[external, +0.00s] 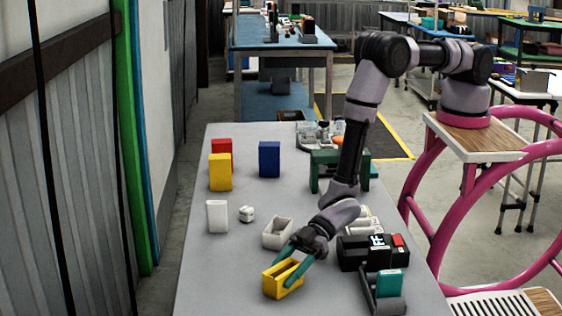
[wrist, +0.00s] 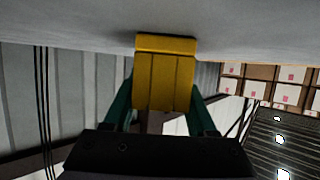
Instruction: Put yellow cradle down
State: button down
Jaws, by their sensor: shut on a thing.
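The yellow cradle (external: 273,286) is a small open box at the near end of the grey table (external: 215,275). My gripper (external: 291,271) reaches down to it from the upper right, its green fingers shut on the cradle. In the wrist view the yellow cradle (wrist: 165,80) sits between the two green fingers of my gripper (wrist: 163,100), one on each side. Its far edge meets or lies very close to the grey table surface (wrist: 240,25). I cannot tell whether it rests fully on the table.
A white cradle (external: 277,233) stands just behind. A white block (external: 217,216), a white die (external: 246,214), and yellow (external: 220,173), red (external: 221,146) and blue (external: 269,159) blocks stand farther back. A black holder (external: 362,252) and a teal item (external: 389,284) are at right. The table's near left is clear.

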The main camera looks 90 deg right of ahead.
aim_at(291, 263)
jog(key=shift+c, duration=1)
grip_release()
jog(key=shift+s+d+r, duration=0.1)
jog(key=shift+r, duration=0.05)
jog(key=v, duration=0.2)
jog(key=shift+s+d+r, duration=0.1)
jog(key=shift+s+d, duration=0.05)
jog(key=shift+d, duration=0.15)
notch_tip(291, 263, up, 7)
